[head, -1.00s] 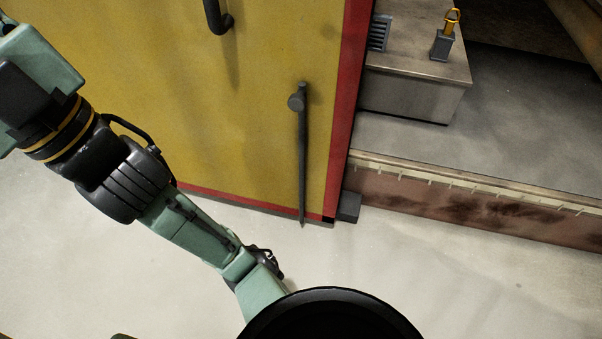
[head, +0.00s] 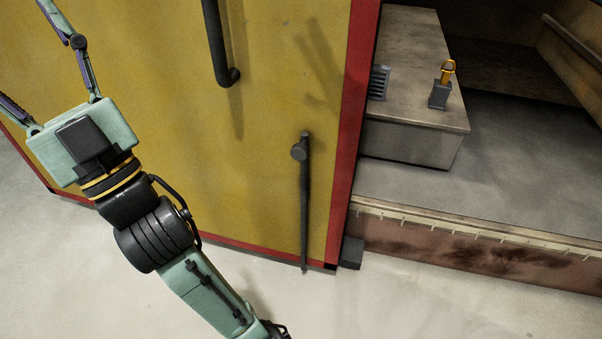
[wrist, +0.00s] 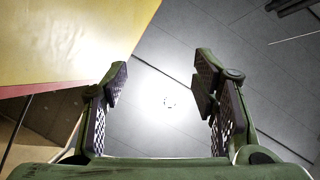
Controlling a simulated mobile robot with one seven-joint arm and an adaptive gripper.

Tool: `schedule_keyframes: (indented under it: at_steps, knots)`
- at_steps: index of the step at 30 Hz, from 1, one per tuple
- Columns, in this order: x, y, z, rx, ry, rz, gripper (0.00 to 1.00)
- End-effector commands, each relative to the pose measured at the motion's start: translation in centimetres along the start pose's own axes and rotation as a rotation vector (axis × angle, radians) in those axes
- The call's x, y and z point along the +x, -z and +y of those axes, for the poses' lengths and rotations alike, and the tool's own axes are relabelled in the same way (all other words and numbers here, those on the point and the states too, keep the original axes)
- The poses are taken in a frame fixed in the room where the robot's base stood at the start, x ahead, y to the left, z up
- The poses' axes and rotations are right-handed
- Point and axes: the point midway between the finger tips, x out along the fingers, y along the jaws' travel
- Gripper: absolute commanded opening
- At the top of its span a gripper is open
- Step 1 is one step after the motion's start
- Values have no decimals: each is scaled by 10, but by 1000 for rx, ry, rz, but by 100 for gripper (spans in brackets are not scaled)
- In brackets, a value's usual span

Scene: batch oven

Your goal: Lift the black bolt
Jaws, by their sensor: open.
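The black bolt (head: 304,215) is a long thin vertical rod on the lower right of the yellow door in the head view. It has a round knob near its top, and its lower end reaches the door's bottom edge. My gripper (head: 40,58) is at the upper left of the head view, well left of the bolt, with part of its fingers cut off by the picture edge. In the wrist view my gripper (wrist: 163,78) is open and empty, its fingers wide apart. The bolt does not show clearly in the wrist view.
The yellow door (head: 270,110) has a red border and a black handle (head: 218,45) above and left of the bolt. Right of it is the opening, with a metal block (head: 415,80) bearing an orange-ringed piece (head: 440,92). A dark block (head: 351,252) sits at the door's lower corner.

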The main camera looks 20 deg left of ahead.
Motion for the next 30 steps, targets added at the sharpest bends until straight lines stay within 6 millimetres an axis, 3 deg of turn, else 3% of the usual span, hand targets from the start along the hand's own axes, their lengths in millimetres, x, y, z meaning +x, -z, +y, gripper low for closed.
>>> schedule_keyframes:
  at_steps: [1, 3, 5, 6, 10, 12, 15, 18, 20, 30]
  knots:
    - [-17, -43, 28, -37, -82, -138, 54]
    - [-54, -95, 70, -90, -208, -322, 54]
    - [-95, -131, 106, -140, -327, -473, 54]
    - [-127, -150, 130, -174, -411, -567, 54]
    - [-234, -178, 195, -296, -670, -814, 54]
    - [-284, -177, 218, -357, -787, -903, 54]
    - [-334, -167, 239, -432, -909, -979, 54]
    - [-361, -159, 249, -475, -974, -1015, 54]
    - [-366, -157, 253, -486, -991, -1021, 54]
    - [-356, -179, 298, -492, -995, -1022, 54]
